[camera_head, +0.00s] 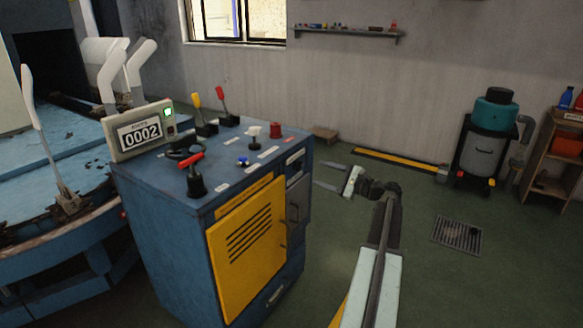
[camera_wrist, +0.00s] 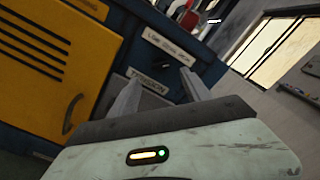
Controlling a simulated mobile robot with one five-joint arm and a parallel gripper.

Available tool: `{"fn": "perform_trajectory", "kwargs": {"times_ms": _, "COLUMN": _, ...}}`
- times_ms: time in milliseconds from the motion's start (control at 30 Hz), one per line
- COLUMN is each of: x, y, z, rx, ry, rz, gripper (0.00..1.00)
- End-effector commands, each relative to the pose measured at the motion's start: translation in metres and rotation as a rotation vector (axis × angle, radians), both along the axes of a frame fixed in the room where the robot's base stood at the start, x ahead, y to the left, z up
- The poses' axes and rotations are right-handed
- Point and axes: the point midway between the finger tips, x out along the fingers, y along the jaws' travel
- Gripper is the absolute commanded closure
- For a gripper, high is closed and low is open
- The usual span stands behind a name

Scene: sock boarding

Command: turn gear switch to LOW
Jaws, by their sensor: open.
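The blue control console (camera_head: 152,230) stands left of centre in the head view. In the wrist view, a white label (camera_wrist: 168,47) on the blue console seems to read LOW GEAR HIGH. A grey panel marked TENSION (camera_wrist: 148,84) sits below it.
The console top also carries a red lever (camera_head: 194,174), a blue button (camera_head: 243,161), a red button (camera_head: 276,130) and a counter (camera_head: 141,134) showing 0002. A yellow vented door (camera_head: 247,245) is on its front. Clear green floor with a drain grate (camera_head: 457,235) lies right.

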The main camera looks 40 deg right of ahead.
Motion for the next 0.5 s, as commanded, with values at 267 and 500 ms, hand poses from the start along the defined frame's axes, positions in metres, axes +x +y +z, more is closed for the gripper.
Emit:
{"fn": "perform_trajectory", "kwargs": {"times_ms": 267, "x": 0.027, "y": 0.009, "z": 0.000, "rx": 0.000, "ry": 0.001, "rz": 0.011, "gripper": 0.44}}
{"fn": "perform_trajectory", "kwargs": {"times_ms": 500, "x": 0.071, "y": 0.022, "z": 0.000, "rx": -0.001, "ry": 0.000, "rz": 0.015, "gripper": 0.44}}
